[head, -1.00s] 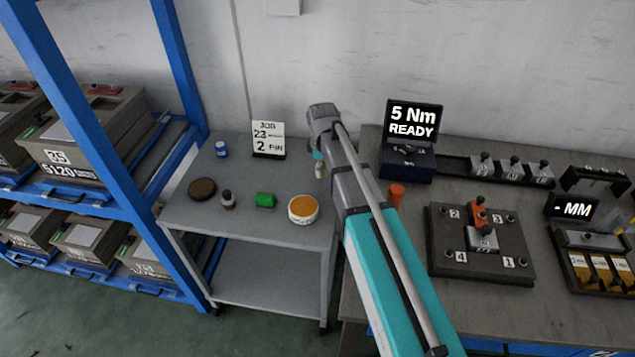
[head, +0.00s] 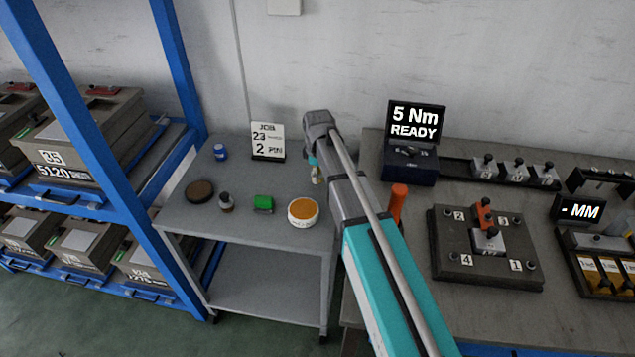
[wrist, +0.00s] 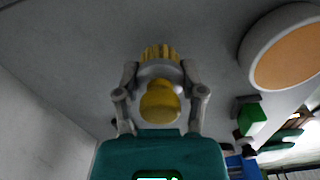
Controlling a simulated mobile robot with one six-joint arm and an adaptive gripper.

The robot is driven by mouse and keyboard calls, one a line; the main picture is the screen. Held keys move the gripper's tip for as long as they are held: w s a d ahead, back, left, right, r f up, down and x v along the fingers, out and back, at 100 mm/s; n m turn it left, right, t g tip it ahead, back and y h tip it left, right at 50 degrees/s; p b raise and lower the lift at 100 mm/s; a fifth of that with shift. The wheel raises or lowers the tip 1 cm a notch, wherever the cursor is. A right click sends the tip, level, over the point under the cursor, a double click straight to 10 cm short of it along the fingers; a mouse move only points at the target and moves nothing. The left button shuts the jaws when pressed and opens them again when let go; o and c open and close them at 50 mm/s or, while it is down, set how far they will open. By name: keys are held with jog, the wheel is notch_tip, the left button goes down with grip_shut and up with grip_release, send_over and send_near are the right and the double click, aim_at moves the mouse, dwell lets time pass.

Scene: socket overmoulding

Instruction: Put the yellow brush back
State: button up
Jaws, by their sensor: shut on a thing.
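The yellow brush (wrist: 160,103) is in my gripper (wrist: 160,72). In the wrist view its rounded yellow handle points toward the camera, and yellow bristles show beyond a grey band. The two fingers close on it from both sides. In the head view my gripper (head: 314,166) is over the back right part of the grey side table (head: 262,237), and the brush (head: 317,178) shows only as a small pale-yellow bit below it. Whether the bristles touch the table cannot be told.
On the side table are a round tub with an orange top (head: 303,211), a green block (head: 264,203), a small dark-topped bottle (head: 226,202), a brown disc (head: 199,190), a blue can (head: 220,152) and a job card (head: 268,140). An orange-handled tool (head: 397,202) stands at right.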

jog(key=shift+f+b, duration=0.8)
jog(key=shift+f, duration=0.35)
jog(key=shift+f, duration=0.15)
jog(key=o, duration=1.1)
jog(key=shift+o, duration=0.2)
jog(key=shift+r, duration=0.25)
notch_tip(320, 180, up, 12)
jog(key=p, duration=1.2)
